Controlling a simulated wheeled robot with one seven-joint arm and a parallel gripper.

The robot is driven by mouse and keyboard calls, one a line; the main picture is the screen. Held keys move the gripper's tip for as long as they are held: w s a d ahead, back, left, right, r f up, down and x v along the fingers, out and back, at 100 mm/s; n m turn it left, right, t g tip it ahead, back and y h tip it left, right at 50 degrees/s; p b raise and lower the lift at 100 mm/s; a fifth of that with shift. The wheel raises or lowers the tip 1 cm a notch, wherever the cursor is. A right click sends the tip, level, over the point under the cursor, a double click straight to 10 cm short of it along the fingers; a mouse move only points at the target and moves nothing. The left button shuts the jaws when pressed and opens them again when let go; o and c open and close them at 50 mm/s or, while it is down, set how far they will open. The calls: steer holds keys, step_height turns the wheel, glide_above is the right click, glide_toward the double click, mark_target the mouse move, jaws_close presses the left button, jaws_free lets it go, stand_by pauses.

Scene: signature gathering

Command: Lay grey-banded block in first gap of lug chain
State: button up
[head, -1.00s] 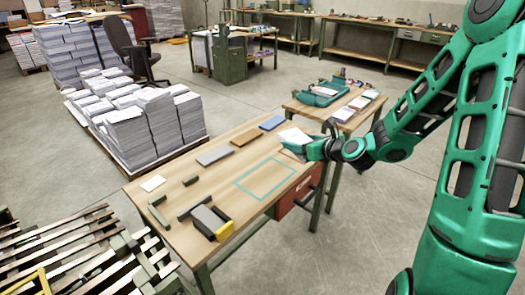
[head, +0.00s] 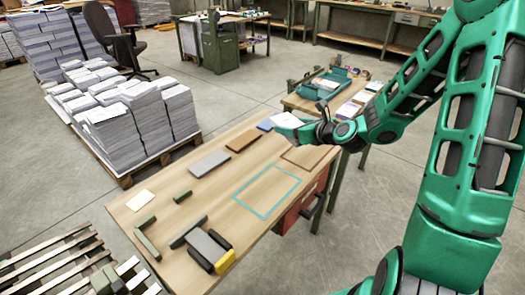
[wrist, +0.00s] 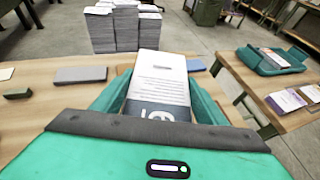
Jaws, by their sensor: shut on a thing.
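The grey-banded block (wrist: 158,78) is a white, printed stack of pages with a dark grey band near its lower end. My gripper (wrist: 158,95) is shut on it, with green fingers along both sides. In the head view my gripper (head: 292,127) holds the block (head: 286,119) over the far right part of the wooden table (head: 215,185). Whether the block clears the tabletop is hard to tell. I cannot clearly make out a lug chain or its gaps. The side table (head: 300,103) carries a teal tray (head: 325,82) and several white and purple blocks (head: 349,109).
On the wooden table lie a grey slab (head: 209,164), a brown slab (head: 244,140), a blue slab (head: 266,125), a brown board (head: 309,157) and a grey device with a yellow end (head: 210,245). A cyan outline (head: 266,192) frames bare wood. Paper stacks (head: 140,115) stand behind.

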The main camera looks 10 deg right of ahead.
steer(key=shift+w+a, duration=0.1)
steer(key=s+a+f+n+g+y, duration=0.1)
steer(key=s+a+f+n+y, duration=0.15)
steer(key=a, duration=0.65)
steer(key=s+a+f+n+g+y, duration=0.1)
steer(key=a+f, duration=0.2)
steer(key=a, duration=0.5)
glide_above(267, 166)
steer(key=shift+y, duration=0.25)
step_height(267, 166, down, 7)
steer(key=shift+a+f, duration=0.1)
steer(key=shift+f, duration=2)
steer(key=o, duration=1.2)
steer(key=shift+f+n, duration=0.1)
steer(key=shift+n, duration=0.15)
steer(key=shift+o, duration=0.2)
